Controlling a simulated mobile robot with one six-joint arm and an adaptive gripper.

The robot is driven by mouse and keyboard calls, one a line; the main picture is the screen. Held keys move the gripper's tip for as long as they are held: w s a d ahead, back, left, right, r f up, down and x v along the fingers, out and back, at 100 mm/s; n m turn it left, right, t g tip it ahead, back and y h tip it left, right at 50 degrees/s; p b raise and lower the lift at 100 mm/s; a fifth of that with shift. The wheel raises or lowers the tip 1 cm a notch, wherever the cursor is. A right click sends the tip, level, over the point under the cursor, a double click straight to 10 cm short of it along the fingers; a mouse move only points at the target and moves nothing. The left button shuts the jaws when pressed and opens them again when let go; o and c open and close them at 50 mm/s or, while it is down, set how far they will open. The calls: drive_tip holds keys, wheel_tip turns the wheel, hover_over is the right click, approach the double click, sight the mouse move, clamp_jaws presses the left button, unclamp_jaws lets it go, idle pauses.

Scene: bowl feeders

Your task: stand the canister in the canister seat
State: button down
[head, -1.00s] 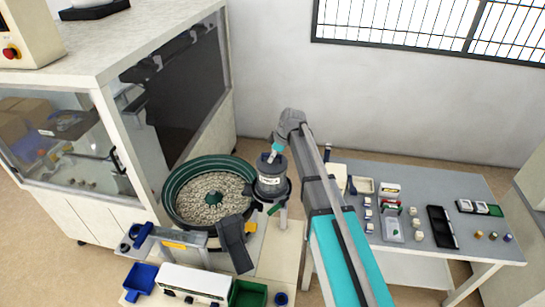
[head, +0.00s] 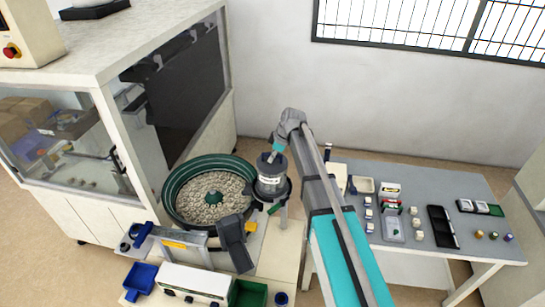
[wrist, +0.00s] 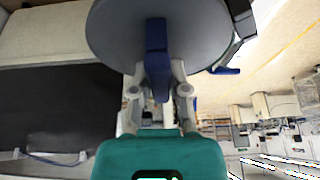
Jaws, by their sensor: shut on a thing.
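The canister (head: 270,181) is a grey cylinder with a white label and a dark lid. It looks upright in the head view, at the right rim of the bowl feeder. My gripper (wrist: 158,85) is shut on the dark blue handle bar (wrist: 157,50) across the canister's round grey top (wrist: 115,35) in the wrist view. The canister seat (head: 286,195) appears as a dark ring holder on a post, around the canister's lower part. The canister hides most of it. I cannot tell whether the canister's base rests on it.
The green bowl feeder (head: 176,181), full of small pale parts, is just left of the canister. A dark chute (head: 236,243), a blue bin (head: 140,280) and a green bin (head: 247,295) are in front. A grey table (head: 400,180) with small items stands right. A large cabinet (head: 100,215) is left.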

drive_tip(key=shift+f+b, duration=0.4)
drive_tip(key=c, duration=0.9)
unclamp_jaws()
drive_tip(key=shift+r, duration=0.1)
drive_tip(key=p+v, duration=1)
drive_tip(key=v, duration=0.1)
idle(0.3)
idle(0.8)
drive_tip(key=s+d+f+m+h+b, duration=0.1)
drive_tip(key=s+d+f+m+b, duration=0.3)
drive_tip(key=s+f+b, duration=0.3)
drive_tip(key=s+d+f+m+h+b, duration=0.2)
drive_tip(key=s+d+f+m+b, duration=0.2)
drive_tip(key=s, duration=0.6)
drive_tip(key=s+d+f+m+h+b, duration=0.1)
drive_tip(key=s+d+f+m+b, duration=0.3)
drive_tip(key=s+f+m+b, duration=0.3)
drive_tip(key=shift+s+d+f+m+g+b, duration=0.2)
drive_tip(key=shift+s+f+m+g+b, duration=0.2)
drive_tip(key=shift+s+f+b, duration=1.45)
